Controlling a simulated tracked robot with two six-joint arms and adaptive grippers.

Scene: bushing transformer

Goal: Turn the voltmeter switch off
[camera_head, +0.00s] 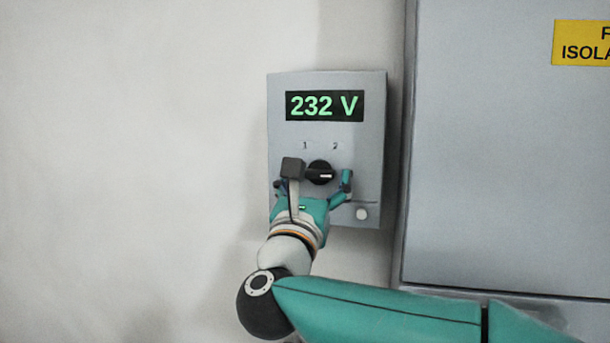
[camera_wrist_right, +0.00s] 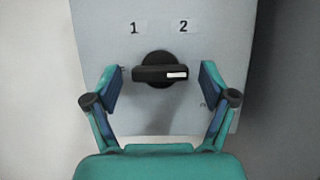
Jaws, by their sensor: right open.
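The voltmeter (camera_head: 375,130) is a grey wall box with a lit display (camera_head: 325,105) reading 232 V in green. Its black rotary switch (camera_head: 320,172) sits below the marks 1 and 2. In the right wrist view the switch (camera_wrist_right: 160,73) has its handle lying level, with the white mark at its right end. My right gripper (camera_head: 318,182) is open in front of the switch. In the right wrist view its fingers (camera_wrist_right: 160,88) stand on either side of the handle, apart from it. My left gripper is not in view.
A large grey cabinet (camera_head: 500,160) with a yellow sign (camera_head: 582,43) stands to the right of the box. The wall (camera_head: 130,130) at the left is bare.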

